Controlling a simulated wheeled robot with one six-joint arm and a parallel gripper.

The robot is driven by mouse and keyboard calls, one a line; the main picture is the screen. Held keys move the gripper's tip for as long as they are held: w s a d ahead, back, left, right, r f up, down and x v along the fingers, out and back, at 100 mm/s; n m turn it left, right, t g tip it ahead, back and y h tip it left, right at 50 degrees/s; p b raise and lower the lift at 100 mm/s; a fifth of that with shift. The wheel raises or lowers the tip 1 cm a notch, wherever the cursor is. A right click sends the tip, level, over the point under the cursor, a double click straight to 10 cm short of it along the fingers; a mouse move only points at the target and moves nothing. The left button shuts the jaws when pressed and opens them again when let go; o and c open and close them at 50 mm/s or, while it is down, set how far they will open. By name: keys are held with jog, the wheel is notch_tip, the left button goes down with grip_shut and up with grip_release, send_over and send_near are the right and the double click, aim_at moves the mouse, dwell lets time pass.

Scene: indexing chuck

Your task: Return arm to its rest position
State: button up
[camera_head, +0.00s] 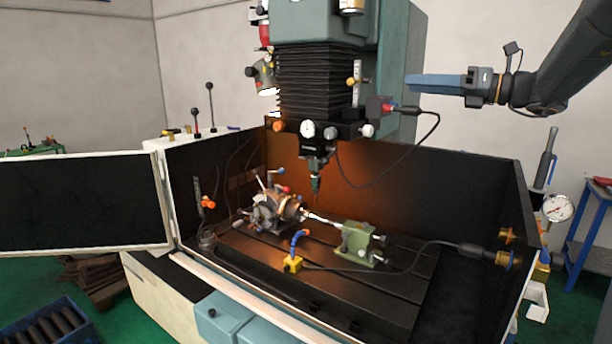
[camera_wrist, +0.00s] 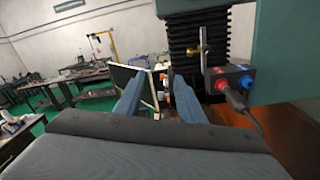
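My gripper (camera_head: 412,82) is raised at the upper right in the head view, its blue fingers pointing left beside the milling machine's column. In the wrist view, the two blue fingers of my gripper (camera_wrist: 160,78) stand apart with a gap between them and nothing held. The indexing chuck (camera_head: 282,207) sits on the machine table (camera_head: 330,292), below and to the left of my gripper. A slim shiny workpiece (camera_head: 322,219) runs from the chuck toward the green tailstock (camera_head: 358,243).
The machine head (camera_head: 318,85) with its cable and a red-and-blue-button box (camera_wrist: 229,80) is close to my fingers. The enclosure door (camera_head: 85,200) stands open at left. A blue stand (camera_head: 585,235) is at right. Open space lies around my raised arm.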

jog(key=s+a+f+n+g+h+b, duration=0.1)
jog(key=s+a+f+n+g+h, duration=0.15)
jog(key=f, duration=0.65)
jog(key=s+a+f+n+g+h+b, duration=0.1)
jog(key=s+a+f+n+g+h, duration=0.2)
jog(key=f, duration=0.7)
jog(key=s+a+f+n+g+h+b, duration=0.1)
jog(key=s+a+f+n+b, duration=0.15)
jog(key=s+a+f, duration=0.45)
jog(key=s+d+f+n+h+b, duration=0.1)
jog(key=s+f+n+h, duration=0.3)
jog(key=s+f+n, duration=0.4)
jog(key=s+d+f+n+g+h+b, duration=0.1)
jog(key=s+d+f+n+h+b, duration=0.1)
jog(key=s+f+n+h, duration=0.3)
jog(key=s+d+f+n, duration=0.1)
jog(key=s+f+n, duration=0.2)
jog(key=f+n, duration=0.4)
notch_tip(320, 180, down, 3)
jog(key=shift+s+d+f, duration=0.1)
jog(key=shift+s+d, duration=0.2)
jog(key=shift+d, duration=0.1)
jog(key=shift+c, duration=0.6)
